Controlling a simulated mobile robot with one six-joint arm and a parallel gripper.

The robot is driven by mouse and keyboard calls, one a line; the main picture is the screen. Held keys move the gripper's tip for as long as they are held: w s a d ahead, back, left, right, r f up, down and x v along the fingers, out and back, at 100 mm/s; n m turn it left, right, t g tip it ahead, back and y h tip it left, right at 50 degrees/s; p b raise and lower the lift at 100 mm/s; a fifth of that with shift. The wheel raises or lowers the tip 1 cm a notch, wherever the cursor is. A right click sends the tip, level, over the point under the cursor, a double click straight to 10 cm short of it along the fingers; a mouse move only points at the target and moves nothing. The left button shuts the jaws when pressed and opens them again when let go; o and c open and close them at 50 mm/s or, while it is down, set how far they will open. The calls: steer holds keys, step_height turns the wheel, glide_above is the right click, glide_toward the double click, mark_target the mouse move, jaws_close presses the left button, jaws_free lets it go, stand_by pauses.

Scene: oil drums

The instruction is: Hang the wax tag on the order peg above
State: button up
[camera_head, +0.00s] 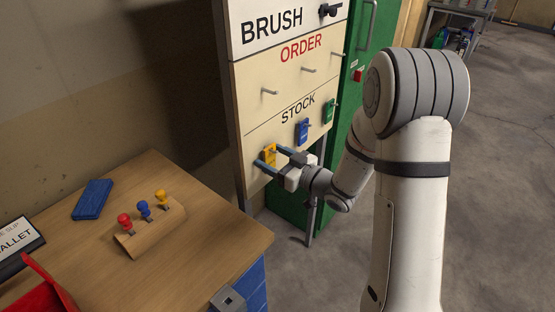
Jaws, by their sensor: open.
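A yellow tag (268,151) hangs on the left side of the board's STOCK row. A blue tag (303,131) and a green tag (329,110) hang to its right. Their lettering is too small to read, so I cannot tell which is the wax tag. My gripper (272,157) is open at the yellow tag, its blue fingers around or just in front of it; contact is unclear. The bare order peg (270,92) sticks out above the yellow tag, under the word ORDER. Another bare peg (308,70) is to its right.
A wooden bench (205,235) stands at lower left with a stamp rack (150,232), a blue case (92,200) and a red container (45,290). A green cabinet (357,85) stands behind the board.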

steer(key=shift+c, duration=0.3)
steer(key=c, duration=1)
steer(key=shift+r, duration=0.4)
steer(key=shift+s+d, duration=0.1)
steer(key=shift+d, duration=0.05)
steer(key=shift+b+v, duration=0.35)
steer(key=shift+v, duration=1.95)
steer(key=shift+s+d, duration=0.15)
steer(key=shift+b+v, duration=0.4)
steer(key=shift+v, duration=2.95)
